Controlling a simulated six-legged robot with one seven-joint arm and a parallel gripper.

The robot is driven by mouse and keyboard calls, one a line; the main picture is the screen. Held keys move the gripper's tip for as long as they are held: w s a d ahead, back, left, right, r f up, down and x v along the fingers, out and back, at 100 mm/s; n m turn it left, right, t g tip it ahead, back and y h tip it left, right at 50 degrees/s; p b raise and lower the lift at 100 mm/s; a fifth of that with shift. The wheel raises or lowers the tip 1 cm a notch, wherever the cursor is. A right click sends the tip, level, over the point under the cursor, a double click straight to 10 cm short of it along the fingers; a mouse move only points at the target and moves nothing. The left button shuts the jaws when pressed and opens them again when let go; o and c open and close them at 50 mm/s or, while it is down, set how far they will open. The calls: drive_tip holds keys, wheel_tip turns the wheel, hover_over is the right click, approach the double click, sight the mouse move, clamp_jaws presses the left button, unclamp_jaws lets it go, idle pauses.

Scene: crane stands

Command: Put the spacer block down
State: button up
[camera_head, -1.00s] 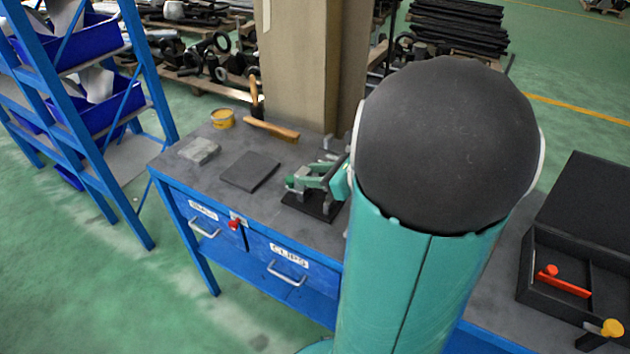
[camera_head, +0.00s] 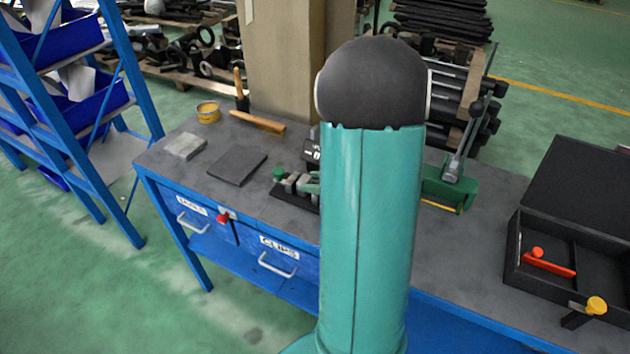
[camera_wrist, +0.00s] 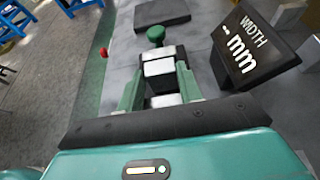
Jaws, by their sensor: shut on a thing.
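My gripper (camera_wrist: 160,70) has its green fingers closed on the sides of a pale metal block, which I take to be the spacer block (camera_wrist: 160,68). A second pale metal face shows nearer the wrist, between the fingers; I cannot tell whether it belongs to the same block. A fixture with a round green knob (camera_wrist: 156,34) stands just beyond the block. In the head view the knob (camera_head: 279,174) and pale metal parts show left of my arm, which hides most of my gripper. I cannot tell whether the block touches what lies below.
A black WIDTH display (camera_wrist: 254,44) stands close right of the fingers. A green lever clamp (camera_head: 450,187) and black open case (camera_head: 540,268) stand right.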

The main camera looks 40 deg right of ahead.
drive_tip(key=shift+f, duration=0.1)
drive_tip(key=o, duration=1)
drive_tip(key=shift+o, duration=0.2)
